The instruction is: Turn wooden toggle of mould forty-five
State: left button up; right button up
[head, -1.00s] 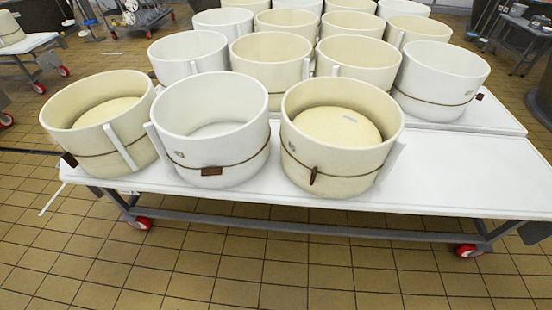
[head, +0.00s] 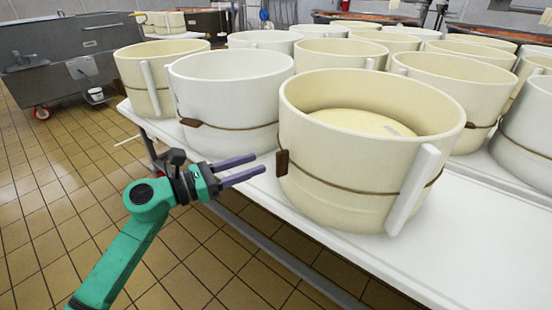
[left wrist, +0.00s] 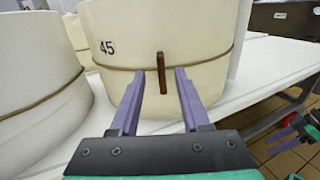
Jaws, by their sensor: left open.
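Mould forty-five (head: 345,205) is a cream round mould at the table's front edge, with a thin brown cord around it. The left wrist view shows the mould (left wrist: 207,35) with its "45" label left of the toggle. Its brown wooden toggle (head: 282,162) stands upright against the wall at the cord; in the left wrist view the toggle (left wrist: 161,74) shows between the fingers. My left gripper (head: 260,164) is open, its purple fingers pointing at the toggle with a small gap. Part of what looks like my right gripper (left wrist: 302,122) shows at the wrist view's right edge, its jaws unclear.
A white mould (head: 228,95) stands close beside it, with a toggle (head: 190,122) lying along its cord. Several more moulds crowd the white table (head: 430,255). A pale upright bar (head: 412,190) leans on mould forty-five's right side. Tiled floor lies open at the left.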

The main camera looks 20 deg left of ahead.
aim_at(276, 157)
pick_arm(q)
jog(key=x, duration=0.6)
jog(key=shift+w+d, duration=0.4)
grip_shut()
pick_arm(e)
jog(key=shift+s+d+r+g, duration=0.2)
jog(key=shift+d, duration=0.15)
jog(key=shift+s+d+r+g, duration=0.15)
jog(key=shift+d+g, duration=0.05)
jog(key=shift+d, duration=0.15)
jog(key=shift+d+h, duration=0.1)
jog(key=shift+h, duration=0.2)
